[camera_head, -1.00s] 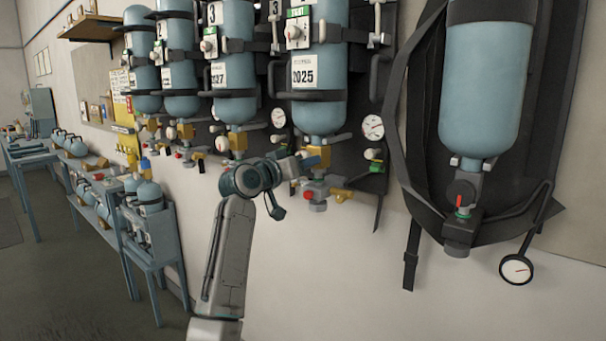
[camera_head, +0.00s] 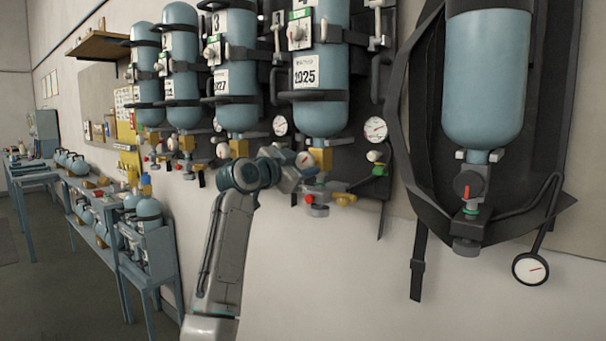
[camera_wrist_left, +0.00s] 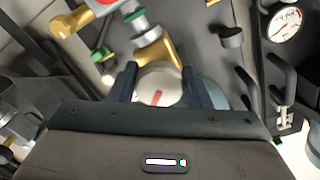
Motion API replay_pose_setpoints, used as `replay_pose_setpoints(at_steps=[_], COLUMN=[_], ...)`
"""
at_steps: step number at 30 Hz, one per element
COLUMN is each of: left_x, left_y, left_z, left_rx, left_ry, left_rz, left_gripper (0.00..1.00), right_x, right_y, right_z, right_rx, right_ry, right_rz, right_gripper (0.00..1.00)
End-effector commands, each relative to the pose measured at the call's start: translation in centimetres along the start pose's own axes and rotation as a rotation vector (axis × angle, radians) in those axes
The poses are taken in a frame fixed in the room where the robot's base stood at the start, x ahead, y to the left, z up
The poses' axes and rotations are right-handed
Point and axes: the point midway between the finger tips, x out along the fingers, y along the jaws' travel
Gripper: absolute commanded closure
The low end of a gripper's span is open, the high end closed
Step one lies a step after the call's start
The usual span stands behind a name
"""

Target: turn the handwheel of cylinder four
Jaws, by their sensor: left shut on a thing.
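The cylinder marked 2025 (camera_head: 322,115), fourth from the left in the wall row, is blue and hangs upright. Below it is a brass valve (camera_head: 322,158) with a pale round handwheel (camera_head: 304,160) bearing a red mark. My left gripper (camera_head: 298,167) is at this handwheel. In the left wrist view the handwheel (camera_wrist_left: 158,84) sits between my left gripper's dark fingers (camera_wrist_left: 158,90), which are shut on it. Its red mark is upright, slightly tilted. The brass body (camera_wrist_left: 152,50) stands just beyond it. My right gripper is out of view.
A large blue cylinder (camera_head: 485,85) on a black backplate hangs at right, with a hose and gauge (camera_head: 531,268). Another gauge (camera_head: 375,129) is right of the 2025 cylinder. Blue benches with cylinders (camera_head: 148,235) stand at lower left. The wall below the valves is clear.

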Motion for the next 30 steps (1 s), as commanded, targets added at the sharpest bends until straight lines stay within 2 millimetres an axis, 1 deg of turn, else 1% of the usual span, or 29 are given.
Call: replay_pose_setpoints(at_steps=[1,6,12,21,30], left_x=[0.0,0.0,0.0,0.0,0.0], left_y=[0.1,0.0,-0.1,-0.3,-0.4], left_z=[0.2,0.2,0.2,0.1,-0.1], left_rx=[0.046,0.207,0.397,0.681,0.965], left_ry=[0.001,0.000,0.000,-0.001,0.000], left_rz=[-0.001,0.001,0.002,0.005,0.006], left_gripper=[0.79,0.79,0.79,0.79,0.79], right_x=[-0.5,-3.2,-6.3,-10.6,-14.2], right_y=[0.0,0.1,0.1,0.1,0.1], right_z=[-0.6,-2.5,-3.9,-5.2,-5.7], right_rx=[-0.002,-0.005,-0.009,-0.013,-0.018], right_ry=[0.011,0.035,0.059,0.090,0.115], right_rz=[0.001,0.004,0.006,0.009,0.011], right_gripper=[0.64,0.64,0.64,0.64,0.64])
